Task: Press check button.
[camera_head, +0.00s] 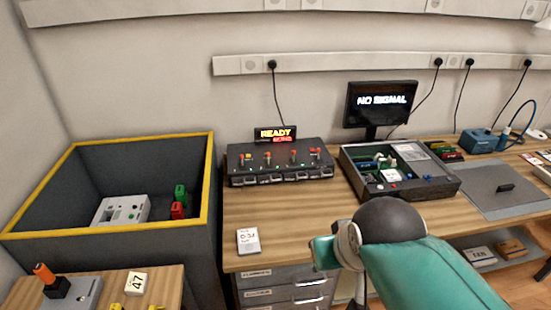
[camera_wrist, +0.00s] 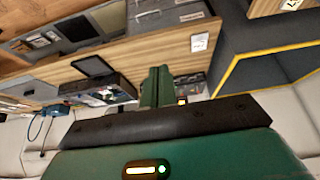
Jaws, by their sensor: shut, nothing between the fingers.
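A dark open case (camera_head: 447,187) stands on the wooden desk, with a green board inside and small blue and red dots that may be buttons. It also shows in the wrist view (camera_wrist: 122,95). A black console (camera_head: 281,176) with coloured levers sits left of it, under a small display (camera_head: 275,134) reading "READY". No label naming a check button is readable. In the wrist view, my gripper (camera_wrist: 157,72) has its green fingers together and empty, in front of the desk equipment. In the head view my arm hides the fingers.
A monitor (camera_head: 380,103) reading "NO SIGNAL" stands behind the case. A yellow-rimmed dark bin (camera_head: 213,165) is at left, holding a white box (camera_head: 120,209) and red and green pieces. A white card (camera_head: 248,241) lies on the desk's front. A grey mat (camera_head: 500,203) lies right.

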